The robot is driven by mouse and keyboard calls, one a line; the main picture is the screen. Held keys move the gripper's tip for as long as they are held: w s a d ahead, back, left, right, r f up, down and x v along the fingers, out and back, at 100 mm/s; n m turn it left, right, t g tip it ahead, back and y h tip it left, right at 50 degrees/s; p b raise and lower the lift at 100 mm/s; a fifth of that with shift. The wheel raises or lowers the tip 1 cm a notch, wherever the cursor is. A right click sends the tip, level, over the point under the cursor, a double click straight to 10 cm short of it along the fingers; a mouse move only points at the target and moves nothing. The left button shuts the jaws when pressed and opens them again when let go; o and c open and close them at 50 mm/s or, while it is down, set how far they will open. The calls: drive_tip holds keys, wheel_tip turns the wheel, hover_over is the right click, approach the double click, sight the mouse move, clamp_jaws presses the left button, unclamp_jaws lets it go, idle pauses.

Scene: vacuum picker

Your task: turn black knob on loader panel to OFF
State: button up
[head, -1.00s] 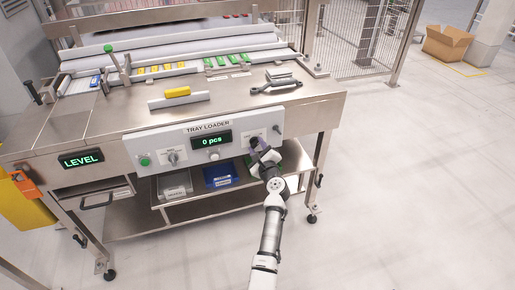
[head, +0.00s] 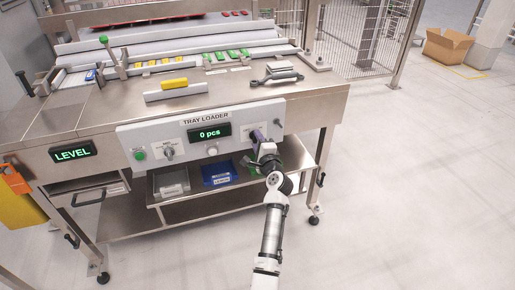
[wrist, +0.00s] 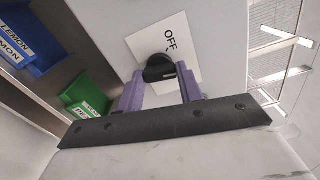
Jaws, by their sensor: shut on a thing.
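The black knob (wrist: 160,68) is on a white label with the word OFF and a small tick mark, on the light grey loader panel (wrist: 108,18). A small pale mark shows on the knob's right side in the wrist view. My gripper (wrist: 160,88) has its two purple fingers on either side of the knob and is shut on it. In the head view the panel (head: 180,134) reads TRAY LOADER and 0 pcs.
Another knob (head: 168,152) and a green button (head: 139,155) are on the panel's left. A blue bin (head: 218,174) and a grey bin (head: 172,186) stand on the shelf below. A green bin (wrist: 88,98) is near my gripper.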

drive_tip(key=n+b, duration=0.9)
drive_tip(key=n, duration=0.1)
drive_tip(key=shift+f+n, duration=0.15)
drive_tip(key=shift+n, duration=0.15)
drive_tip(key=shift+n+b, duration=0.3)
drive_tip(key=o, duration=1)
drive_tip(key=shift+s, duration=0.1)
